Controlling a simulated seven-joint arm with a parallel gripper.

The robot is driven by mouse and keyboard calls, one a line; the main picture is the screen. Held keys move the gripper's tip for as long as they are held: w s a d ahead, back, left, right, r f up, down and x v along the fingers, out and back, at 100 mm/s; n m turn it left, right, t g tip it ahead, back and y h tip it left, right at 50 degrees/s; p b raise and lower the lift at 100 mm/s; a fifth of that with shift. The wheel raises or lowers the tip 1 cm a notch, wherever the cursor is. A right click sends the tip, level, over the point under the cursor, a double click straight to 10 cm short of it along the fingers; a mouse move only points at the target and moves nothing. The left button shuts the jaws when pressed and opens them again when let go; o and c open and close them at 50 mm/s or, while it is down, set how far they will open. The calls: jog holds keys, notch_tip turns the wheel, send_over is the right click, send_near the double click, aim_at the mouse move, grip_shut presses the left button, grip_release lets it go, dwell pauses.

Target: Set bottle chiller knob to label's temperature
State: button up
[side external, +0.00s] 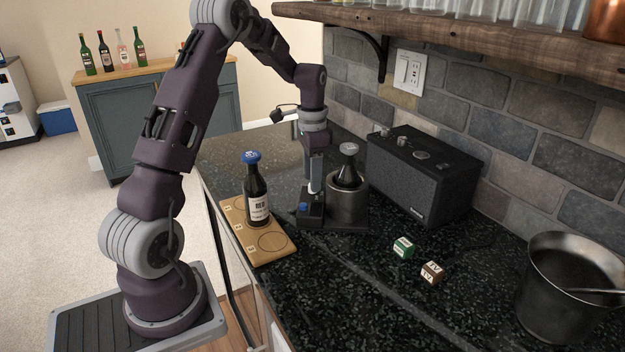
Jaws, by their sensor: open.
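The bottle chiller (347,205) is a dark metal cylinder on a black base, with a dark bottle top capped in grey standing in it. Its small black control box (311,217) is at its left and has a small blue patch on the front. My gripper (315,190) points down right over this box, open. The knob cannot be made out; the fingers hide that spot, and I cannot tell whether they touch it. A dark bottle (257,195) with a blue cap stands upright on a wooden board (270,256); its pale label seems to read RED, with smaller print illegible.
A black speaker (420,180) stands behind the chiller, at the tiled wall. A green block (403,247) and a brown block (432,271) lie in front of it. A metal pot (565,290) is at right. A wooden shelf (460,30) overhangs. The front middle counter is clear.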

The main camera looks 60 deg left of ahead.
jog(key=shift+f, duration=0.7)
grip_shut()
jog(key=shift+n, duration=0.4)
jog(key=n, duration=1.1)
jog(key=shift+r, duration=0.1)
jog(key=shift+w, duration=0.1)
grip_release()
